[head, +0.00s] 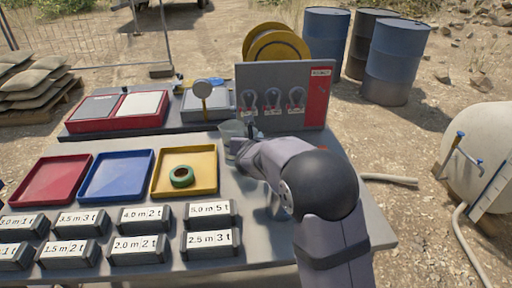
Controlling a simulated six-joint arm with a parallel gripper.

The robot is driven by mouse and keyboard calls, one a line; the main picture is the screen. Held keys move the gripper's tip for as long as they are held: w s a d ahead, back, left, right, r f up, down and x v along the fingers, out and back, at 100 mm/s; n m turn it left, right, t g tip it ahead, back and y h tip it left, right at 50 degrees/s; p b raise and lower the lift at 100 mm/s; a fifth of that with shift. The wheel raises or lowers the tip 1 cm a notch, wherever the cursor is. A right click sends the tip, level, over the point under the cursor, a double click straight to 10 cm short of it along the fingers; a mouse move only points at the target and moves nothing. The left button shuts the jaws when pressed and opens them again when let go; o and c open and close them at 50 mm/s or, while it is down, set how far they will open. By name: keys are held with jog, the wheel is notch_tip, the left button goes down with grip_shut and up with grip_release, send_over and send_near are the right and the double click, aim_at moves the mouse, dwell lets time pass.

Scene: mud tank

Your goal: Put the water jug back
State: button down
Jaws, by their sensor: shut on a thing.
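A grey, partly see-through vessel (231,128), which looks like the water jug, stands at the back of the table, left of the grey upright board. My arm reaches over the table from the front right. My gripper (236,143) is at the vessel's near right side and appears shut on it. My wrist hides much of the vessel, so I cannot tell whether its base touches the table.
Labelled blocks (139,249) line the front. The upright board (284,92) with hanging shackles stands close behind my gripper.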

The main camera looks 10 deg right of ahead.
jog(key=shift+f, duration=1.7)
jog(key=shift+f+b, duration=0.15)
jog(key=shift+b, duration=0.25)
jog(key=c, duration=1.8)
grip_release()
jog(key=shift+c, duration=0.2)
jog(key=v, duration=1.2)
jog(key=shift+b, duration=0.35)
